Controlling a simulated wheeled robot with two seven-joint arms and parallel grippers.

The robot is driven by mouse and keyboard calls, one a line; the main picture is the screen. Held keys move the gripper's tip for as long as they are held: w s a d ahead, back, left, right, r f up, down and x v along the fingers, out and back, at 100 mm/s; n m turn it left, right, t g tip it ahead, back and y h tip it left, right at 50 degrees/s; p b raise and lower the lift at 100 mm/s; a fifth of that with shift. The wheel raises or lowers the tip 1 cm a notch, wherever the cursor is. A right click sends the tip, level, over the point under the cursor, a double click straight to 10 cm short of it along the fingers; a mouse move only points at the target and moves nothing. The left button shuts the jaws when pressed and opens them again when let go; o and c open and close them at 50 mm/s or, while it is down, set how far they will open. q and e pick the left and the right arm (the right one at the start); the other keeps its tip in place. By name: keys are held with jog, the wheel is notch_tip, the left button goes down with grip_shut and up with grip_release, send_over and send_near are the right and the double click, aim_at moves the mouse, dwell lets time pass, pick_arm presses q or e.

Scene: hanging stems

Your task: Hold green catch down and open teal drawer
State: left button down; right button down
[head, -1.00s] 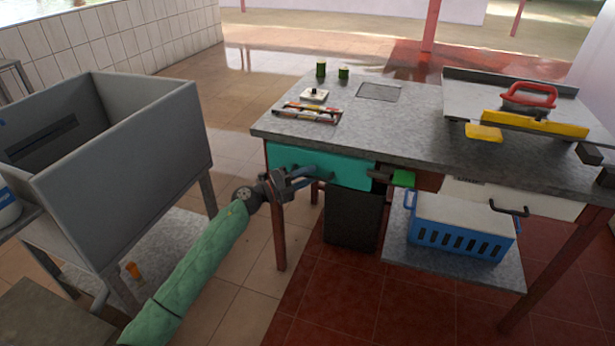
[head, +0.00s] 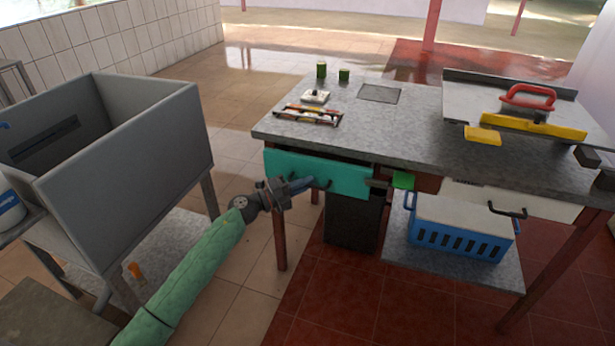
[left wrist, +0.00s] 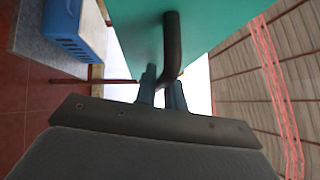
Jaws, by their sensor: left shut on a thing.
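The teal drawer (head: 335,174) sits under the left part of the grey worktop, with a dark gap along its top edge. Its front stands a little forward. My left gripper (head: 308,182) is shut on the drawer's dark handle (left wrist: 172,42). In the left wrist view the fingers (left wrist: 162,88) close around the handle's near end, below the teal front (left wrist: 140,22). The green catch (head: 403,180) is just right of the drawer, beside a dark bar at the drawer's right end. No gripper is seen touching the catch. My right gripper is not in view.
A blue crate (head: 455,242) stands on the lower shelf, below a white drawer (head: 535,204). A dark bin (head: 352,222) is under the teal drawer. A grey open box on legs (head: 125,190) stands left of my arm. Tiled floor between is clear.

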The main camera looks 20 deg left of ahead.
pick_arm(q)
jog(key=s+p, duration=0.2)
jog(key=s, duration=0.9)
jog(key=shift+a+p, duration=0.2)
jog(key=shift+p, duration=0.15)
jog(key=shift+f, duration=0.1)
jog(key=c, duration=1.5)
grip_release()
jog(key=shift+s, duration=0.1)
jog(key=shift+b+v, duration=0.4)
jog(key=shift+v, duration=3.5)
jog(key=shift+a, duration=0.1)
